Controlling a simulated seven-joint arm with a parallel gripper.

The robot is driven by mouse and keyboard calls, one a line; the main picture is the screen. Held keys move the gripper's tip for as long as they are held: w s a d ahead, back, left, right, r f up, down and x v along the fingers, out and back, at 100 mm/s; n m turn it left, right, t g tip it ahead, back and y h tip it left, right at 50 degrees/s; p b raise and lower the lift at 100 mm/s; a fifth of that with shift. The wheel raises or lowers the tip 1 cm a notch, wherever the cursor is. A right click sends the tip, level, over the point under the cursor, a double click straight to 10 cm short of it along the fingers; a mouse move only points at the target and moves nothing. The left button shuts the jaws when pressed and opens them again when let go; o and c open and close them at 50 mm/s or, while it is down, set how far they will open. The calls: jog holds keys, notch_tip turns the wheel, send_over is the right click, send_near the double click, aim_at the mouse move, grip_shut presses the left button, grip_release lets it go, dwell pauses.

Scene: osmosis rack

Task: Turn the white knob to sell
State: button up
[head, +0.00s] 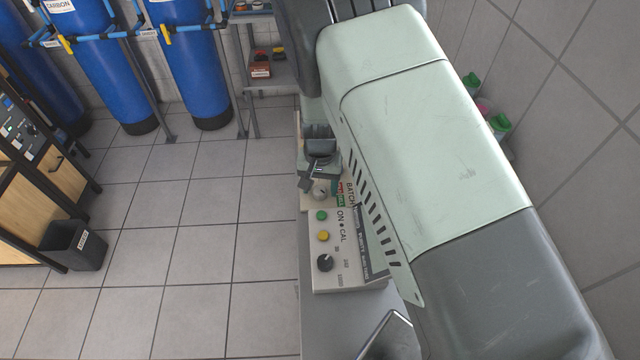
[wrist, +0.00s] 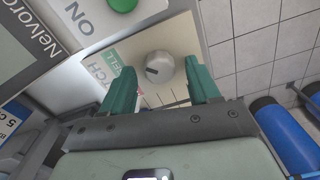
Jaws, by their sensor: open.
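The white knob (wrist: 160,68) is round, with a dark mark on its left side in the wrist view. It sits on a pale panel with partly hidden lettering to its left, ending in "ELL" and "TCH". In the head view the knob (head: 320,193) is at the far end of the panel, just below my gripper (head: 317,182). My gripper's two teal fingers (wrist: 160,72) are open, one on each side of the knob in the wrist view, with a gap to each. Whether the fingertips reach around the knob's depth cannot be told.
The panel also carries a green button (head: 321,216), a yellow button (head: 323,236) and a black knob (head: 325,263). My arm covers much of the right side. Blue tanks (head: 190,60) stand at the back left and a dark bin (head: 75,245) stands on the open tiled floor.

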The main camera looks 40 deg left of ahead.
aim_at(321, 189)
notch_tip(321, 189, up, 11)
dwell(0.4)
dwell(0.4)
